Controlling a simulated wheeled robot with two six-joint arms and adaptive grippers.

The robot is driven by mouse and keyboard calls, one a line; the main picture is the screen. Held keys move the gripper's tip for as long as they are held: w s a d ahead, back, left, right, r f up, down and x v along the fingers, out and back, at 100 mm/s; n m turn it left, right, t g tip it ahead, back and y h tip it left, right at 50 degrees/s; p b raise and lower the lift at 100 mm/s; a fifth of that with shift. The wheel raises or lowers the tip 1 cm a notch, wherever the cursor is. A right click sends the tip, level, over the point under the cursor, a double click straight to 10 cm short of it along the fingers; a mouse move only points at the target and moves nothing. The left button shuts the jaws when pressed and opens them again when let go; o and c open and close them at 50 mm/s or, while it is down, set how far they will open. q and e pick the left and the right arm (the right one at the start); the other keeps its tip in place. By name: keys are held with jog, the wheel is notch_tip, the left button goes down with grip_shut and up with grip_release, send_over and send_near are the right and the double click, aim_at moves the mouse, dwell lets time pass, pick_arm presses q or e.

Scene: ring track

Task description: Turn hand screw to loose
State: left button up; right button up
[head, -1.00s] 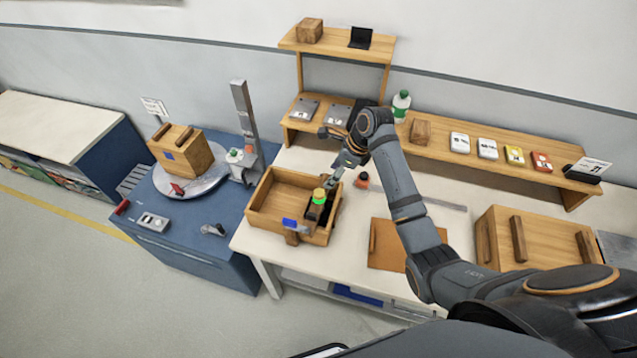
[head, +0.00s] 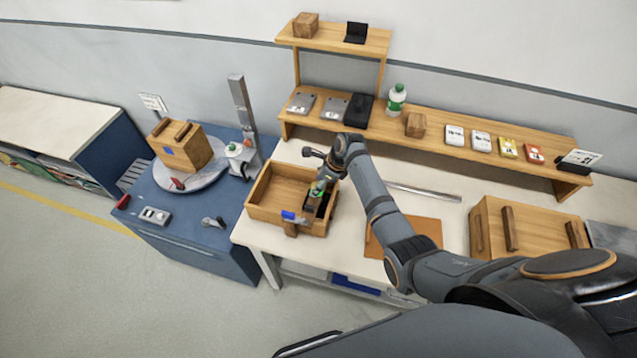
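An open wooden box (head: 262,215) sits at the left end of the white table. In its right part stands a dark block (head: 312,203) topped by a small knob with green on it (head: 318,193), which looks like the hand screw. My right gripper (head: 322,185) points down over the box, right at the knob, and covers most of it. Whether its fingers touch or grip the knob is too small to tell. My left gripper is not in view.
A blue bench (head: 185,232) with a turntable, a wooden crate (head: 183,148) and an upright grey post (head: 240,110) stands left. A wooden shelf (head: 430,125) with boxes and a bottle (head: 397,98) runs behind. A lidded wooden box (head: 520,225) stands right.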

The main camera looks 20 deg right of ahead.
jog(key=c, duration=0.9)
jog(key=shift+c, duration=0.2)
